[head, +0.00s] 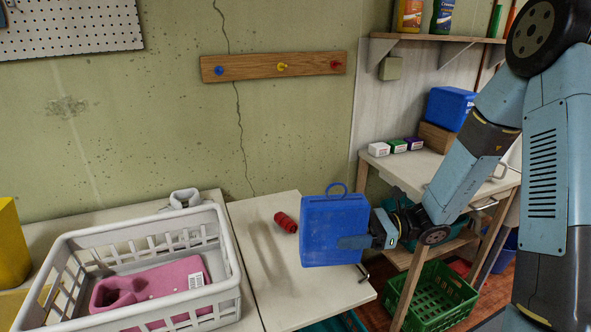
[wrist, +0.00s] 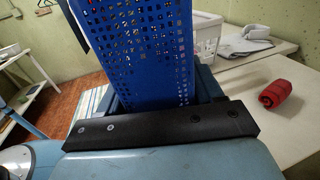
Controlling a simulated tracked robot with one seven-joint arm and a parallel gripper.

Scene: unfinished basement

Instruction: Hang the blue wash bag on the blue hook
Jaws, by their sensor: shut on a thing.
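The blue wash bag (head: 333,228) is upright in the head view, with its loop handle (head: 338,187) at the top. My gripper (head: 372,240) is shut on its lower right side and holds it in front of the white table. In the wrist view the bag (wrist: 140,45) rises from between the jaws (wrist: 160,110), and its wall shows a pattern of holes. The blue hook (head: 219,70) is the left one on a wooden rail (head: 272,66) on the wall. It is up and to the left of the bag, clear of it.
The rail also bears a yellow hook (head: 282,67) and a red hook (head: 336,65). A white basket (head: 232,262) with a pink thing (head: 150,284) stands at left. A red roll (head: 286,222) lies on the table. A green crate (head: 440,296) is at lower right. The wall below the rail is clear.

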